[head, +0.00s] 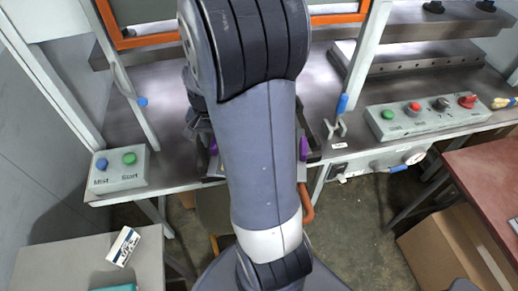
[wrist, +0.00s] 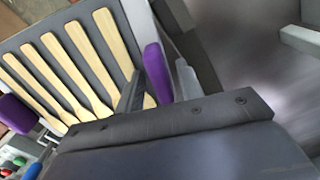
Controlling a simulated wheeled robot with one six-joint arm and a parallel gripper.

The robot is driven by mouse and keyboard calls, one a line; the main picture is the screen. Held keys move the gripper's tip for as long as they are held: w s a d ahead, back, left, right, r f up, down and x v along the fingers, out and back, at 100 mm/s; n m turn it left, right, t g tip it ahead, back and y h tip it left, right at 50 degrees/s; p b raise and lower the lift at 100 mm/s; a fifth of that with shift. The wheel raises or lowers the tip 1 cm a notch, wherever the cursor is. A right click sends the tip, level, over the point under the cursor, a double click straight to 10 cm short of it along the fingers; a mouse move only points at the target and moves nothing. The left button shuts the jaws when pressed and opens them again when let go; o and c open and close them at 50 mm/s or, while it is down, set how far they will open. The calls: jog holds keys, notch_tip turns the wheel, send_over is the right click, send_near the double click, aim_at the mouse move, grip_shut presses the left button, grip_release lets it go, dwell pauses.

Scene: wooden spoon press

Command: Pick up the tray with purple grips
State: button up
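The tray (wrist: 20,50) is dark grey and holds several pale wooden spoons in a row. One purple grip (wrist: 157,72) stands at its right side in the wrist view, the other purple grip (wrist: 15,115) at the left edge. In the head view my arm covers most of the tray; only a bit of purple grip (head: 213,147) shows at left and another purple grip (head: 303,148) at right. My gripper (wrist: 160,85) is at the right-hand grip, with a dark piece and a grey piece close on either side. Whether they touch it is unclear.
A box with blue and green buttons (head: 120,168) sits at the bench's left. A control panel (head: 430,115) is at right. Orange-edged press framing (head: 125,38) and grey posts (head: 366,60) rise around my arm. A side table (head: 65,262) stands front left, a cardboard box (head: 440,250) front right.

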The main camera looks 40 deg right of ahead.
grip_shut()
dwell(0.4)
